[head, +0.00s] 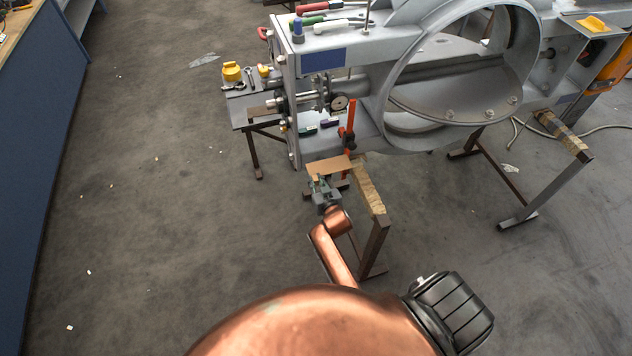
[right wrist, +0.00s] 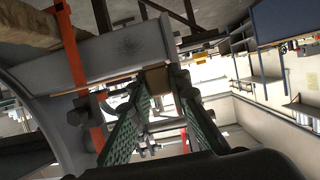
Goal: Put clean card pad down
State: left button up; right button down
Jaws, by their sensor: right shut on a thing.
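The card pad (head: 326,163) is a flat brown piece at the lower front edge of the grey damper frame, beside the orange-red clamp. My right gripper (head: 321,182) is just below it, shut on it. In the right wrist view, the brown pad (right wrist: 158,79) shows between the tips of the two green-padded fingers (right wrist: 160,92). The pad is close to the frame; I cannot tell whether it touches. Part of it is hidden by the fingers. My left gripper is not in view.
The damper frame (head: 365,83) rests on trestles with wood-topped beams (head: 368,188). The orange-red clamp (head: 350,130) stands close to my right gripper. Small coloured tools (head: 308,131) lie on the lower ledge. A bench (head: 60,60) is at the left. The floor between is mostly clear.

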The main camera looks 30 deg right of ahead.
aim_at(322, 150)
jog(key=shift+w+d+f+b, duration=0.1)
jog(key=shift+w+d+b, duration=0.2)
jog(key=shift+w, duration=0.65)
jog(key=shift+w+d+f+b, duration=0.15)
jog(key=shift+w+b, duration=0.2)
jog(key=shift+w, duration=0.55)
jog(key=shift+w+d+r+b, duration=0.1)
jog(key=shift+w+d+b, duration=0.2)
jog(key=shift+w, duration=0.65)
jog(key=shift+w+d+f+b, duration=0.15)
jog(key=shift+w+b, duration=0.3)
jog(key=shift+w, duration=0.55)
jog(key=shift+w+d+b, duration=0.3)
jog(key=shift+w+b, duration=0.2)
jog(key=shift+w, duration=0.55)
jog(key=shift+w+d+f+b, duration=0.15)
jog(key=shift+w+b, duration=0.3)
jog(key=shift+w, duration=0.55)
jog(key=shift+r, duration=0.1)
jog(key=shift+d, duration=0.25)
jog(key=shift+s+d+p, duration=0.25)
jog(key=shift+d+p, duration=0.15)
jog(key=shift+d, duration=0.7)
jog(key=shift+s+d+p, duration=0.3)
jog(key=shift+d+p, duration=0.15)
jog(key=shift+d, duration=0.65)
jog(key=shift+s+d+p, duration=0.25)
jog(key=shift+d+p, duration=0.15)
jog(key=shift+d, duration=0.7)
jog(key=shift+w, duration=0.1)
